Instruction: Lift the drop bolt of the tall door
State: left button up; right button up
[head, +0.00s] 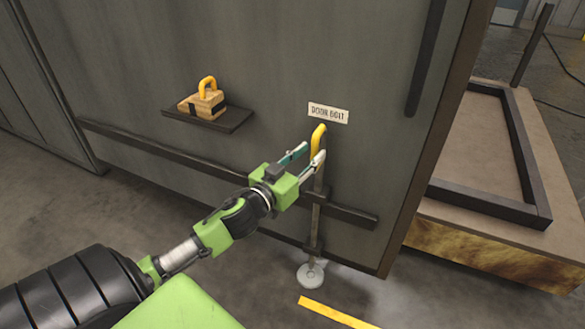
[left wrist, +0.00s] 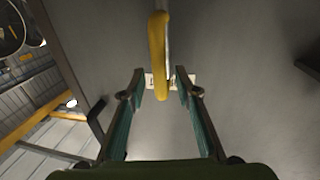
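The tall grey door (head: 270,60) stands in front of me. Its drop bolt (head: 315,215) is an upright rod on the door's right part, with a yellow handle (head: 317,138) on top, below a "DOOR BOLT" label (head: 328,113). The rod's lower end is at a round pale floor piece (head: 310,274). My left gripper (head: 308,157) is open, its fingers close to the yellow handle. In the left wrist view the handle (left wrist: 158,55) shows between and beyond the open fingers; I cannot tell whether they touch it. My right gripper is not in view.
A small shelf (head: 232,121) on the door holds a wooden block with a yellow handle (head: 205,100). A dark horizontal rail (head: 150,147) crosses the door. A dark vertical bar (head: 427,55) is at upper right. A framed platform (head: 480,215) stands right of the door.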

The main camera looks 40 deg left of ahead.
pick_arm(q)
jog(key=s, duration=0.9)
jog(key=shift+d, duration=0.2)
jog(key=shift+s, duration=0.1)
